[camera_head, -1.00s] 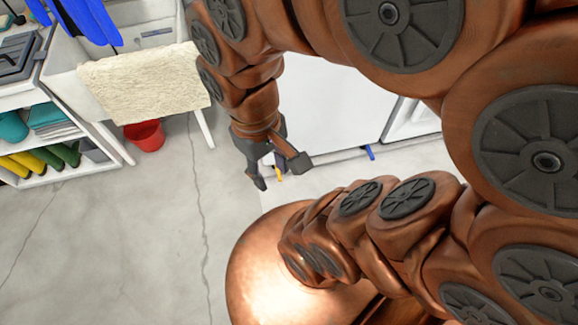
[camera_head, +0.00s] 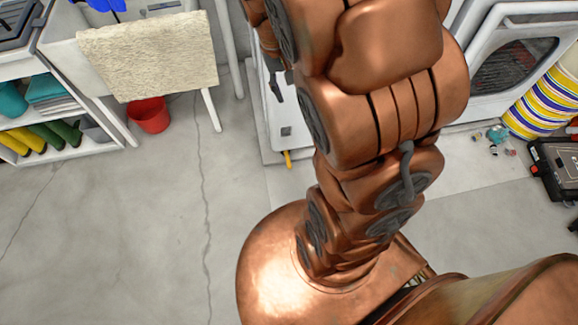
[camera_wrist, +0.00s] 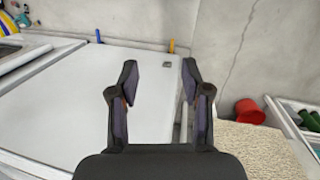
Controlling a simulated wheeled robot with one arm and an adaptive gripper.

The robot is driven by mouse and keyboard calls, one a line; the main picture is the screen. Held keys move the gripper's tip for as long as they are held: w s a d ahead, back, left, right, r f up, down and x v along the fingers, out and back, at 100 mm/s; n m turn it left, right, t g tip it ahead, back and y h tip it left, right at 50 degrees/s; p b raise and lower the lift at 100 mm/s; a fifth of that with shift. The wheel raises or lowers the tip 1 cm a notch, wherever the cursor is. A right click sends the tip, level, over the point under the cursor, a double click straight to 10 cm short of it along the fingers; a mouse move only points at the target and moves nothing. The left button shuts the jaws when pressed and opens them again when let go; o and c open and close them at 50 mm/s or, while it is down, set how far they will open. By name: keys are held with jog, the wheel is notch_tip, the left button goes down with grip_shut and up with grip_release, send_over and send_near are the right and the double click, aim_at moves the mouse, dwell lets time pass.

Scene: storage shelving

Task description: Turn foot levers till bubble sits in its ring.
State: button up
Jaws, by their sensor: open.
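A white appliance (camera_head: 288,112) with a flat top stands behind my arm, and its top (camera_wrist: 75,95) fills much of the wrist view. A small grey square, perhaps the level (camera_wrist: 167,65), sits near one top corner; it also shows in the head view (camera_head: 286,131). Its bubble is too small to make out. A yellow foot lever (camera_wrist: 171,46) sticks out by that corner, also in the head view (camera_head: 287,159). A blue foot lever (camera_wrist: 98,36) is at the other corner, hidden in the head view. My gripper (camera_wrist: 160,66) is open and empty above the top.
A sink with a cream towel (camera_head: 150,55) and a red bucket (camera_head: 149,115) stand to the left. A front-loading machine (camera_head: 510,60), a striped basket (camera_head: 545,100) and a black case (camera_head: 556,168) are on the right. The floor (camera_head: 130,220) at front left is clear.

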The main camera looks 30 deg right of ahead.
jog(key=w+d+f+b, duration=0.3)
jog(key=w+d+f, duration=0.2)
jog(key=f, duration=0.4)
jog(key=w+d+f+b, duration=0.3)
jog(key=w+d+f, duration=0.15)
jog(key=f, duration=0.35)
jog(key=m+t+y+b, duration=0.1)
jog(key=t+y+b, duration=0.1)
jog(key=b, duration=1.4)
send_over(289, 163)
notch_tip(289, 163, down, 52)
jog(key=shift+s+f, duration=0.1)
jog(key=shift+f, duration=0.05)
jog(key=shift+f+b, duration=1.05)
jog(key=shift+f, duration=3)
grip_shut()
